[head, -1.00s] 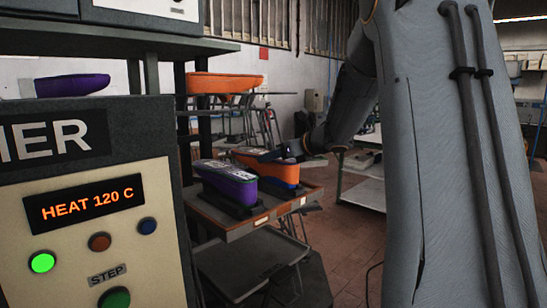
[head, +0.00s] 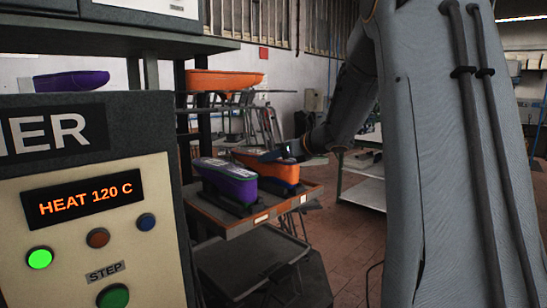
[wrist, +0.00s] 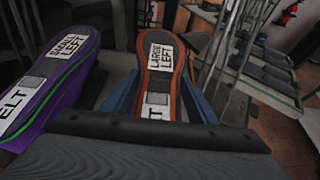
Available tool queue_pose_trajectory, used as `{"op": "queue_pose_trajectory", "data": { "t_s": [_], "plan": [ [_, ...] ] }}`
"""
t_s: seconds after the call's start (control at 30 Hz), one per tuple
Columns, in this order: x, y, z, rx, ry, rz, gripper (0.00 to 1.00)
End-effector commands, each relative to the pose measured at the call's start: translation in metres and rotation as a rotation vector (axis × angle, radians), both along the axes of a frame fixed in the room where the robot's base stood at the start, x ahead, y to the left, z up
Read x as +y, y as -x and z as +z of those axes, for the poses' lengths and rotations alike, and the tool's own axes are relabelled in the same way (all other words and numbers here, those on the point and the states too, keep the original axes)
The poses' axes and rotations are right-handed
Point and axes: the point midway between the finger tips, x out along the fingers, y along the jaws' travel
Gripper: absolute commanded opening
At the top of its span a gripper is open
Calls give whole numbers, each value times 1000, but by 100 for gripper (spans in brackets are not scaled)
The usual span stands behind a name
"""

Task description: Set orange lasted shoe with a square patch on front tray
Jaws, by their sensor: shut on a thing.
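My gripper (wrist: 158,100) is shut on an orange lasted shoe (wrist: 153,80), with a blue finger on each side of it. The shoe's top bears a white label reading "LARGE LEFT" and a small grey square patch. In the head view this orange shoe (head: 250,159) is at the tray (head: 240,226) with the orange front edge, behind and right of a purple shoe (head: 226,182). A dark support shows below it, but I cannot tell whether it rests fully on it. The gripper's fingers are partly hidden in the head view.
Another orange shoe (head: 224,81) sits on an upper shelf, and another purple shoe (head: 72,81) is at left. A machine panel (head: 95,215) reading "HEAT 120 C" fills the near left. A dark lower tray (head: 255,262) looks empty. The purple shoe stands close beside the held one.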

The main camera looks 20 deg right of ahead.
Motion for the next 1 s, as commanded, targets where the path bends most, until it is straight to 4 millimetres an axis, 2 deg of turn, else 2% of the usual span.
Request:
{"op": "queue_pose_trajectory", "data": {
  "t_s": [0.63,0.67,0.7,0.8,1.0],
  "plan": [
    [0,0,-5,-3,0,0,2],
    [0,0,-6,-2,0,0,55],
    [0,0,-5,-2,0,0,61],
    [0,0,-6,-1,0,0,75],
    [0,0,-8,3,0,0,75]
  ]
}}
